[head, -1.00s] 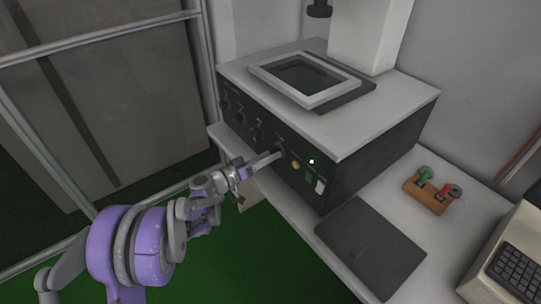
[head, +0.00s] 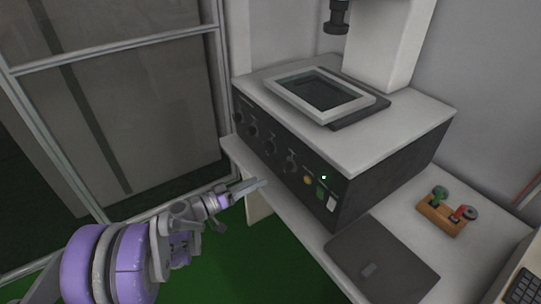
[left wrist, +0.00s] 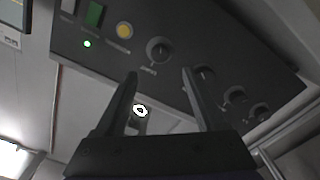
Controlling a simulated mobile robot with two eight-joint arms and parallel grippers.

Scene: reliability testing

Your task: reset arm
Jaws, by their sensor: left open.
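My left arm comes in from the lower left in the head view. Its gripper (head: 250,187) is open and empty, in front of the desk edge and to the left of the machine's (head: 398,150) front panel. In the left wrist view the two fingers (left wrist: 160,88) stand apart with nothing between them. The dark panel with its knobs (left wrist: 159,50), yellow button (left wrist: 124,30) and lit green light (left wrist: 87,44) shows beyond them. My right gripper is not in view.
The white desk (head: 290,217) bears the machine, a dark flat pad (head: 400,262), a wooden block with green and red pieces (head: 441,216) and part of a keyboard (head: 525,286). A framed glass partition (head: 115,40) stands at the left. Green floor lies open below the arm.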

